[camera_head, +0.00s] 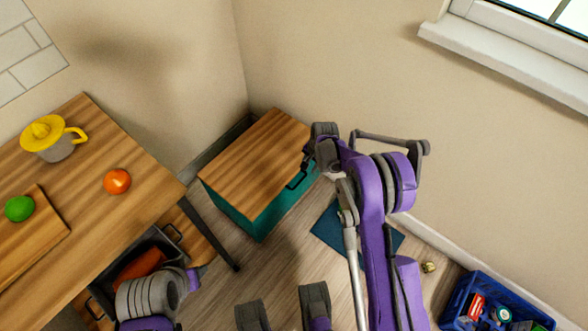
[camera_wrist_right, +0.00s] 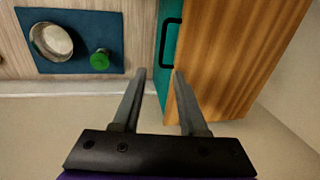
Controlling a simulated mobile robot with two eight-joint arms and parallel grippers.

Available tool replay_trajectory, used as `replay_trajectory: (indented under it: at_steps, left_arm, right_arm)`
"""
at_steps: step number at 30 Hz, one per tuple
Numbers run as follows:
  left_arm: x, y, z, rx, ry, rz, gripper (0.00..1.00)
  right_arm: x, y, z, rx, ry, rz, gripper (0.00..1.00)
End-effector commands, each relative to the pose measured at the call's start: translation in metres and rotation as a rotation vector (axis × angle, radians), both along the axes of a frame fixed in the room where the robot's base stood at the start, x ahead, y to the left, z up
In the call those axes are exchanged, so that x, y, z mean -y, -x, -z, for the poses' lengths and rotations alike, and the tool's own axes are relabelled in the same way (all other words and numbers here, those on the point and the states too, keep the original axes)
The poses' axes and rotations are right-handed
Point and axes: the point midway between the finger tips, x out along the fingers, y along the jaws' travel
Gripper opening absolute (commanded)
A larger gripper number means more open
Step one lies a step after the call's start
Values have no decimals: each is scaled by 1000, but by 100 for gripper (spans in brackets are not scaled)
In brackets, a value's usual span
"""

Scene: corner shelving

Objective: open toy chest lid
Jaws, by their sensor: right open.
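The toy chest (camera_head: 262,208) is teal with a brown wooden lid (camera_head: 250,150), and it stands in the room corner. The lid lies flat and shut. A black handle (camera_head: 297,181) is on the chest's front side. It also shows in the right wrist view (camera_wrist_right: 161,48), beside the lid's wooden edge. My right gripper (camera_wrist_right: 155,74) is open and empty, with its fingertips near the handle and lid edge; contact cannot be told. In the head view the right gripper (camera_head: 308,158) is partly hidden by its own wrist. My left gripper is not clearly visible.
A wooden table (camera_head: 105,245) with a juicer (camera_head: 55,145), orange (camera_head: 117,181) and lime (camera_head: 19,208) stands left. A dark crate (camera_head: 108,268) is below it. A blue mat (camera_head: 330,232) with a bowl (camera_wrist_right: 51,41) lies right of the chest. A blue bin (camera_head: 455,301) stands farther right.

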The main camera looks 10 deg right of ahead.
Motion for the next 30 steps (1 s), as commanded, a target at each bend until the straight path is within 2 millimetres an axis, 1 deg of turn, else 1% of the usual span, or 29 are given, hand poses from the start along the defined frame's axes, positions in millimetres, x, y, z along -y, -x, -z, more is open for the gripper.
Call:
replay_trajectory:
  at_steps: [1, 8, 18, 21, 25, 30]
  left_arm:
    - [0, 0, 5, -2, 0, 0, 50]
    - [0, 0, 9, -3, 0, 0, 50]
    - [0, -2, 24, -8, 0, 0, 50]
    - [0, -2, 27, -9, 0, 0, 50]
    - [0, -3, 30, -10, 0, 0, 50]
    - [0, -3, 30, -10, 0, 0, 50]
  right_arm:
    - [1, -2, 14, -7, -4, 11, 42]
    - [-1, -5, 36, -13, -9, 25, 42]
    - [-9, -15, 98, -12, -8, 23, 42]
    - [-11, -17, 112, -11, -9, 23, 42]
    - [-12, -19, 124, -10, -8, 23, 42]
    - [-12, -19, 128, -10, -8, 24, 42]
